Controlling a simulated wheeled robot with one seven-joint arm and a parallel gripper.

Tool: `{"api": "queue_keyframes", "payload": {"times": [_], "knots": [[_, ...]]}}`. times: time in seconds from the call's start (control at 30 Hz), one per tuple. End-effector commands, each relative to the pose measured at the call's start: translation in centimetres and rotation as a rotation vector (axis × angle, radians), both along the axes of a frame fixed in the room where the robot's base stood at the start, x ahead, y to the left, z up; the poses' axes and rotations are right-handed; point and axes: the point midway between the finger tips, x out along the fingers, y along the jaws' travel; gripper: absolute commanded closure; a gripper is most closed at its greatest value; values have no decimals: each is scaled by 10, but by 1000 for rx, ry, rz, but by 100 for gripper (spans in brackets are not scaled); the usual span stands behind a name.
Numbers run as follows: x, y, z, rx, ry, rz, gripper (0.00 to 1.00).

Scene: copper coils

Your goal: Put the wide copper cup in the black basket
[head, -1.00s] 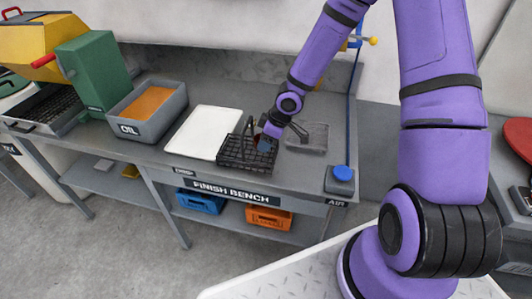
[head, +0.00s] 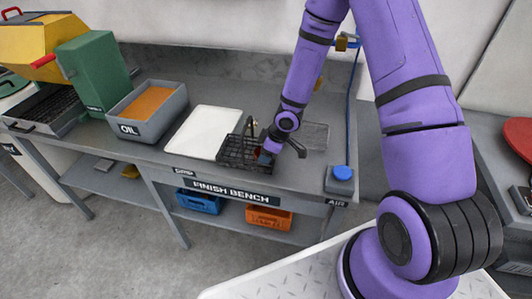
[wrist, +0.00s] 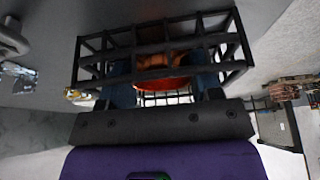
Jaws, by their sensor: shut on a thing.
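The black basket (head: 234,153) is a wire basket on the finish bench, beside the white mat. My gripper (head: 266,154) is at the basket's right side in the head view. In the wrist view my gripper (wrist: 163,95) has its blue fingers on both sides of a reddish copper cup (wrist: 163,85), shut on it. The basket's black bars (wrist: 160,32) show around and beyond the cup there. The cup is mostly hidden by the fingers and bars, and I cannot tell if it touches the basket floor.
A white mat (head: 203,132) lies left of the basket. A grey oil tray (head: 148,129) stands farther left. A wire mesh rack (head: 317,135) lies to the right behind my wrist. A blue-topped air fixture (head: 341,174) is at the bench's right front.

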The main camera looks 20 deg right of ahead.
Motion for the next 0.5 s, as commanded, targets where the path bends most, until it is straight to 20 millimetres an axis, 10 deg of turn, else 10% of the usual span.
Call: {"api": "queue_keyframes", "payload": {"times": [0.17,0.2,0.3,0.5], "knots": [[0,0,-2,0,0,0,69],[0,0,-2,0,0,0,39],[0,0,-2,0,0,0,16],[0,0,-2,0,0,0,16]]}}
